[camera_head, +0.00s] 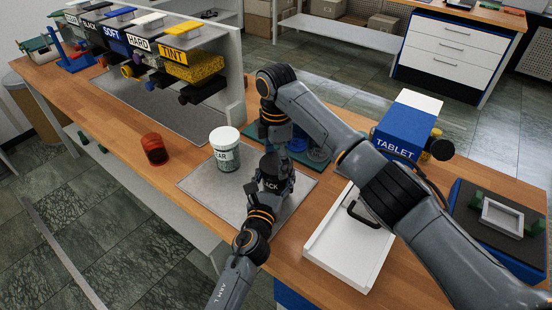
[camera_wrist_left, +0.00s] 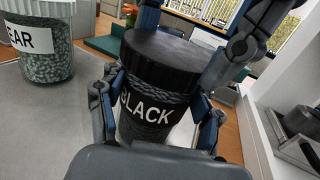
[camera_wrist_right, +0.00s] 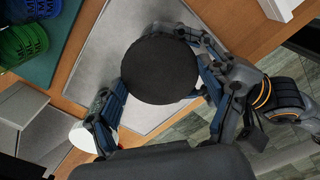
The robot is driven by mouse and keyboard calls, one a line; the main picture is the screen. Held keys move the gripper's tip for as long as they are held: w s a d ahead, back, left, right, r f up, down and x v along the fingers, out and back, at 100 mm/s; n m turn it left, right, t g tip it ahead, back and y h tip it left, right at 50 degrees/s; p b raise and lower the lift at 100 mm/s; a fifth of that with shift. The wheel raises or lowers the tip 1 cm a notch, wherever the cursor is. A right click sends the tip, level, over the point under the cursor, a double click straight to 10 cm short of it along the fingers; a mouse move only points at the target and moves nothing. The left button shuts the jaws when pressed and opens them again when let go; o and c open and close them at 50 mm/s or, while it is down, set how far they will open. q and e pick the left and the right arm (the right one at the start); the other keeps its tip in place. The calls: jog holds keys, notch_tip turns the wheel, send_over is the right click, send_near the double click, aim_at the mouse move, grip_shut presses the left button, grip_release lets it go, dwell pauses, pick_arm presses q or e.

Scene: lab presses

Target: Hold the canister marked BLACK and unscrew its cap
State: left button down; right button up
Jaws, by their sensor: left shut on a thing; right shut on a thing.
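The canister marked BLACK (camera_head: 271,185) stands upright on the grey mat, partly hidden by my grippers. In the left wrist view its label (camera_wrist_left: 148,110) and dark body show under a wide black cap (camera_wrist_left: 160,52), which sits on the canister. My left gripper (camera_wrist_left: 158,112) is shut around the body, one finger on each side of the label. My right gripper (camera_wrist_right: 162,80) comes down from above and is shut on the cap, its fingers on opposite sides of the round top. I cannot see whether the cap has turned.
A white-capped canister (camera_head: 224,148) marked with letters ending in AR stands close by on the grey mat (camera_head: 205,180). A red jar (camera_head: 154,149) is farther left. A white tray (camera_head: 345,250) lies to the right, before a blue TABLET box (camera_head: 405,125). Labelled dispensers (camera_head: 190,65) stand behind.

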aim_at(276, 163)
jog(key=n, duration=0.4)
jog(key=shift+n, duration=0.4)
jog(key=shift+f, duration=0.1)
jog(key=shift+r, duration=0.25)
jog(key=shift+r, duration=0.9)
jog(key=shift+r, duration=0.15)
jog(key=shift+r, duration=1.9)
pick_arm(q)
jog(key=shift+c, duration=1)
grip_release()
jog(key=shift+s, duration=0.1)
